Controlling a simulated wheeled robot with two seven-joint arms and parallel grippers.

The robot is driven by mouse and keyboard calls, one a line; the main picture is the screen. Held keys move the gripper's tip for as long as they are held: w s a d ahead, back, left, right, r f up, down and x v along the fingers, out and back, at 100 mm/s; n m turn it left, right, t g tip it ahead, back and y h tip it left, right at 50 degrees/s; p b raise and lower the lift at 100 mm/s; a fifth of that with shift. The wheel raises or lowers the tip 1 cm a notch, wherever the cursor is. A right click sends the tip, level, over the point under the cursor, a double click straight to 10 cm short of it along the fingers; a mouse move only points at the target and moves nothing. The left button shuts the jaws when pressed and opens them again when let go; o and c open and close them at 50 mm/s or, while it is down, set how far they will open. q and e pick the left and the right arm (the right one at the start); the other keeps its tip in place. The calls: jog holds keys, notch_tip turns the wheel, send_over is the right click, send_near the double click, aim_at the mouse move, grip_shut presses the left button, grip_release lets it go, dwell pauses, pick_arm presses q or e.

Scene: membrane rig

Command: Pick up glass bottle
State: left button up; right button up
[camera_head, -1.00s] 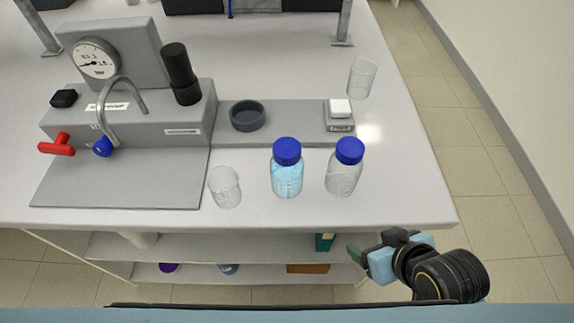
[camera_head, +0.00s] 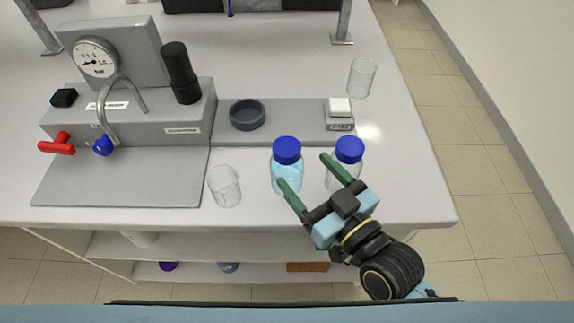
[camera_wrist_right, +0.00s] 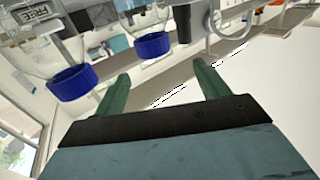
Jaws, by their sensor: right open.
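A glass bottle with blue liquid and a blue cap (camera_head: 287,172) stands near the bench's front edge. A clear glass bottle (camera_head: 349,152) with a blue cap stands to its right, its body partly hidden by my gripper. My right gripper (camera_head: 303,168) is open with nothing held. Its green fingers appear spread in front of the two bottles; one overlaps each in the picture, and contact cannot be told. In the wrist view two blue-capped bottles appear upside down, one at the left (camera_wrist_right: 72,83) and one near the top (camera_wrist_right: 152,45), beyond the fingers (camera_wrist_right: 160,75). My left gripper is not in view.
A beaker (camera_head: 225,186) stands left of the bottles, another glass (camera_head: 361,77) at the back right. The bench front edge (camera_head: 420,224) lies below my gripper.

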aim_at(282, 140)
jog(key=x, duration=1)
jog(key=shift+w+d+f, duration=0.25)
jog(key=shift+w+f, duration=0.1)
jog(key=shift+r, duration=0.1)
grip_shut()
